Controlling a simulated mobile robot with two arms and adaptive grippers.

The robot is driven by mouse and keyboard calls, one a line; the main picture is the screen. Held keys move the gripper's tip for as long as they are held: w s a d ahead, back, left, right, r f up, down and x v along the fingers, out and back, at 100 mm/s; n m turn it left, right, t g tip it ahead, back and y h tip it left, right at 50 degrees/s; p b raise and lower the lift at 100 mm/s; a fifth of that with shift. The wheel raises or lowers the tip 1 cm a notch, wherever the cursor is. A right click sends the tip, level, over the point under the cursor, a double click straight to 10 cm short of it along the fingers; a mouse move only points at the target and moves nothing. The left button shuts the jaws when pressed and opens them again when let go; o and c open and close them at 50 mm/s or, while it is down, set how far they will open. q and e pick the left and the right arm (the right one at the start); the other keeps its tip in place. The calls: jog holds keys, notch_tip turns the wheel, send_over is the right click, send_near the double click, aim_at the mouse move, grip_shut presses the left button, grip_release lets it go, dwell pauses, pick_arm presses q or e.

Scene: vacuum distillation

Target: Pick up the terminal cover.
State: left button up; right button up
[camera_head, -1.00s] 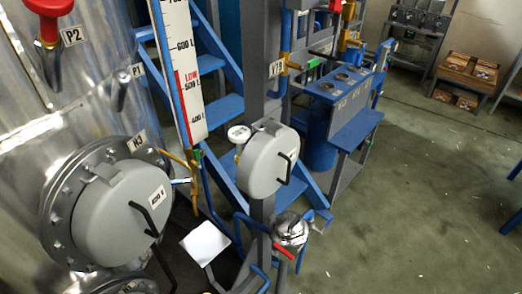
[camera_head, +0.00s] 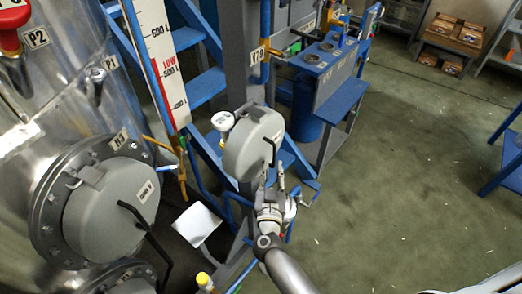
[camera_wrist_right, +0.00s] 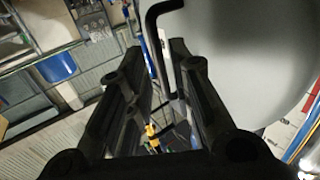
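Two grey round covers with bent black handles show in the head view. One (camera_head: 252,146) is on the post in the middle, and a larger labelled one (camera_head: 112,212) is on the flange of the steel tank. The labels are too small to tell which is the terminal cover. My right gripper (camera_head: 275,180) is just below and in front of the middle cover, close to its handle. In the right wrist view, the fingers (camera_wrist_right: 155,65) are apart, with the black handle (camera_wrist_right: 168,50) in the gap and the grey cover (camera_wrist_right: 250,55) beside them. Contact cannot be told. My left gripper is not in view.
The steel tank (camera_head: 75,110) stands at left with a level scale (camera_head: 158,65). Blue steps (camera_head: 207,86), a pressure gauge (camera_head: 222,121) and pipes crowd the post. A white plate (camera_head: 197,224) is low in front. The floor (camera_head: 400,180) at right is clear.

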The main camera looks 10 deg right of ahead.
aim_at(274, 160)
jog(key=b+x, duration=0.2)
jog(key=x, duration=0.2)
jog(key=shift+w+d+b, duration=0.25)
jog(key=shift+w+b, duration=0.1)
jog(key=shift+w, duration=0.2)
grip_shut()
jog(key=shift+r, duration=0.1)
